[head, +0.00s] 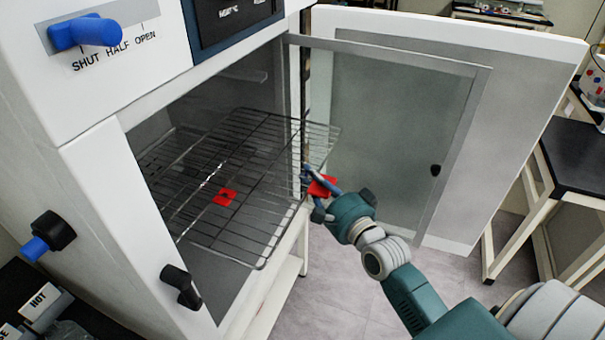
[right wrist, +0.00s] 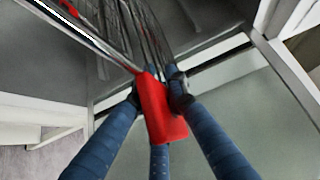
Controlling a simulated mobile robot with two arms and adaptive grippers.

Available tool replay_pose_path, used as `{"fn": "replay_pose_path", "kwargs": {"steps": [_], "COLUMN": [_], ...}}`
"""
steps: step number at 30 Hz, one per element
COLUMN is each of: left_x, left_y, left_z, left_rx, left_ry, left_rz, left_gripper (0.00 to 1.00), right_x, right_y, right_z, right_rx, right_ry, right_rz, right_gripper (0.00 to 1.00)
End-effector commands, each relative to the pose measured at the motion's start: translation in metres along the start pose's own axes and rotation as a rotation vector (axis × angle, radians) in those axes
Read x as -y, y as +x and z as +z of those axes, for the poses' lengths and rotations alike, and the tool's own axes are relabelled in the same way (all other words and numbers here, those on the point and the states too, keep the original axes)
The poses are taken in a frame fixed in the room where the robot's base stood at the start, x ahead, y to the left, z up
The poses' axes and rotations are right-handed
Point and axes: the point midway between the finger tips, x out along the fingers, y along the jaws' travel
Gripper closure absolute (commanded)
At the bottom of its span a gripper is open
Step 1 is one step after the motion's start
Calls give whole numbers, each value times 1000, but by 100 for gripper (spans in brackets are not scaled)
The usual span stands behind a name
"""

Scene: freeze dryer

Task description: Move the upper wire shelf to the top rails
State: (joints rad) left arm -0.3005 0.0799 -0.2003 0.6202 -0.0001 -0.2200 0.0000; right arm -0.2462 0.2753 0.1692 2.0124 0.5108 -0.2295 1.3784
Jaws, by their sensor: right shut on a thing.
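The upper wire shelf (head: 264,140) sticks partly out of the open dryer chamber, its front edge running past the door opening. A red tab (head: 323,185) sits at its front edge. My right gripper (head: 314,184) is shut on this tab. In the right wrist view the tab (right wrist: 158,108) lies between the fingers, with the shelf's bright front bar (right wrist: 85,38) beside it. A second red tab (head: 225,197) shows through the wires, apparently on a lower shelf. A short rail (head: 246,76) shows high on the chamber's inner wall. My left gripper is not in view.
The glass inner door (head: 400,140) and white outer door (head: 520,85) stand open to the right. A black-topped table (head: 570,155) stands at far right. Floor below my right arm is clear.

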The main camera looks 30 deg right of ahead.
Motion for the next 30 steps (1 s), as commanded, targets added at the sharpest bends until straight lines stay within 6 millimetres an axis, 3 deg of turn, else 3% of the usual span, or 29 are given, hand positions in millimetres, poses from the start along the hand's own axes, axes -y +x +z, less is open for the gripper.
{"fn": "replay_pose_path", "kwargs": {"steps": [21, 30], "left_x": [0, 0], "left_y": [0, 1], "left_z": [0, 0], "left_rx": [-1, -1], "left_ry": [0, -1], "left_rz": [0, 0], "left_gripper": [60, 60], "right_x": [3, 5], "right_y": [-46, -55], "right_z": [-35, -41], "right_rx": [0, 0], "right_ry": [1, 3], "right_rz": [-7, -10], "right_gripper": [100, 100]}}
